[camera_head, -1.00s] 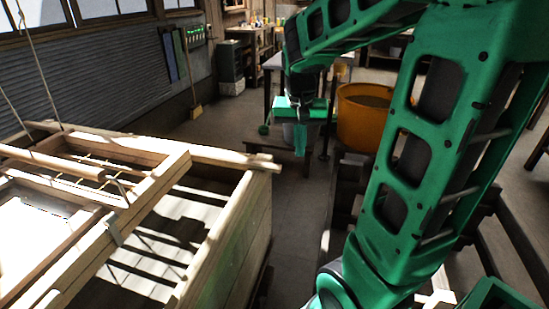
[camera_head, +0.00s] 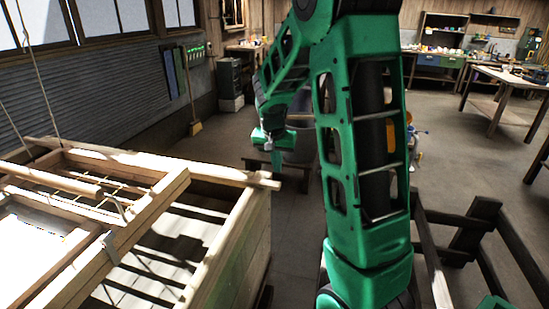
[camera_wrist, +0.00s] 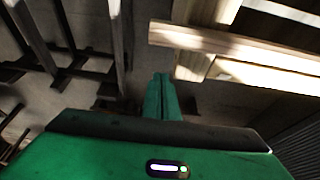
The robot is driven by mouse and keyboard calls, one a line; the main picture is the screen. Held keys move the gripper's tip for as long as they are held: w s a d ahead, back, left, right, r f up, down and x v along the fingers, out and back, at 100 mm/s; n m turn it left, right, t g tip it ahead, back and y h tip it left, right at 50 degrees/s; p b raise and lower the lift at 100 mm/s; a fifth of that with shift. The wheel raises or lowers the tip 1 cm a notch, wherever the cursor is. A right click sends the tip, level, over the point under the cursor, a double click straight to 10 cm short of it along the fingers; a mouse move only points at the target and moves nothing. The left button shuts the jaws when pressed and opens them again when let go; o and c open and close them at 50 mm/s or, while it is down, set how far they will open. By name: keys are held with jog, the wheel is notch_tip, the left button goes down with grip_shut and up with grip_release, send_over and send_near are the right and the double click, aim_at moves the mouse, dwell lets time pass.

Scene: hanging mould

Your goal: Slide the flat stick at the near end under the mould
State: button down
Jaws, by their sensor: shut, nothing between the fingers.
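The mould (camera_head: 150,205) is a pale wooden frame hung on cords over a wooden vat (camera_head: 245,245) at the left of the head view. A flat pale stick (camera_head: 225,173) lies across the vat's end under the frame's level, its right end jutting past the vat's corner. The stick also seems to show in the wrist view (camera_wrist: 230,46). My gripper (camera_head: 277,168) is shut and empty, pointing down just beyond the stick's jutting end, apart from it. Its green fingers show in the wrist view (camera_wrist: 160,88).
A low dark bench (camera_head: 262,168) stands behind my gripper. Dark wooden rails (camera_head: 470,235) stand at the right, beside my arm. A broom (camera_head: 195,125) leans on the left wall. Open floor (camera_head: 215,145) lies between wall and vat.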

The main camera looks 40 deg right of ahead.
jog(key=shift+s+a+f, duration=0.45)
jog(key=shift+s+a, duration=0.1)
jog(key=shift+a, duration=0.15)
jog(key=shift+s+a+f, duration=0.4)
jog(key=shift+s+a, duration=0.1)
jog(key=shift+a, duration=0.15)
jog(key=shift+d, duration=0.1)
